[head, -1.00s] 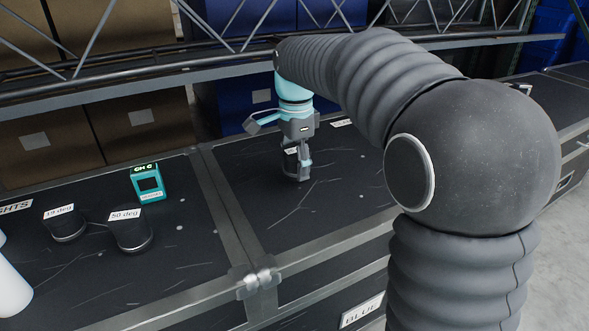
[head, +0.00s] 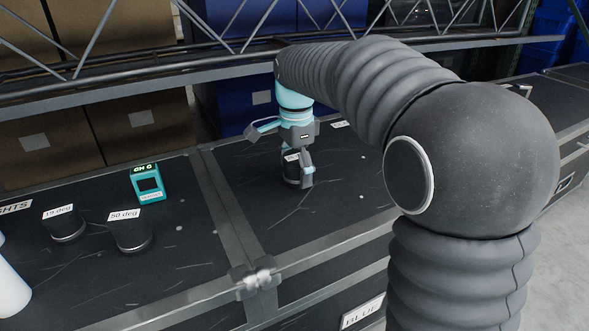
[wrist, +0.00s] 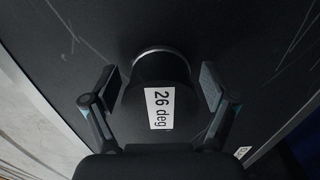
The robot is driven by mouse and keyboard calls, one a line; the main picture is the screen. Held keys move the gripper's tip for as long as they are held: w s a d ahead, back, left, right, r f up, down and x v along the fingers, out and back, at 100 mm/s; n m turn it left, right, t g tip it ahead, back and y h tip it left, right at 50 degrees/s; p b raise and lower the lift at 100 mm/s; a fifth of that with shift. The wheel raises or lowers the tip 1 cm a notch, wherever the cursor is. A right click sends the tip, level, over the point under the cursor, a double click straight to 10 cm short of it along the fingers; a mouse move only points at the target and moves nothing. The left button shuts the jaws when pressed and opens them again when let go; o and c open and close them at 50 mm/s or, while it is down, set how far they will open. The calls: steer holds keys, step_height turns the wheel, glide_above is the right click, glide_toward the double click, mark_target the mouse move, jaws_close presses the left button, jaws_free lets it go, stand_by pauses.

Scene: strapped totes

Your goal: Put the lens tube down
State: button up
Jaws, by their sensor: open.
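The lens tube (wrist: 152,68) is a dark cylinder with a white "26 deg" label. In the wrist view it stands between my two open fingers, with a gap on each side. In the head view the lens tube (head: 291,172) stands upright on the black case top, partly hidden by a finger. My gripper (head: 297,168) is open around it, and it also shows open in the wrist view (wrist: 160,88).
Two more lens tubes, "19 deg" (head: 67,228) and "50 deg" (head: 131,234), and a teal device (head: 148,184) stand on the left case. A metal-edged seam (head: 226,205) parts the two case tops. Metal truss bars (head: 130,87) run behind my gripper.

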mark_target(295, 157)
step_height(295, 157, up, 12)
steer(key=p, duration=0.3)
steer(key=shift+s+d+r, duration=0.2)
steer(key=shift+s+r, duration=0.05)
steer(key=shift+s, duration=0.05)
steer(key=s+d+f+n+t, duration=0.1)
steer(key=s+d+n+t, duration=0.15)
steer(key=s, duration=0.35)
steer(key=s+d+f+n+t, duration=0.1)
steer(key=s+d+f+n, duration=0.1)
steer(key=s+d+n, duration=0.35)
steer(key=s+d+f+n+t, duration=0.2)
steer(key=s+f+n, duration=0.3)
steer(key=s+f, duration=0.4)
steer(key=shift+s+d+f, duration=0.15)
steer(key=shift+s+f, duration=0.25)
steer(key=shift+s, duration=1.75)
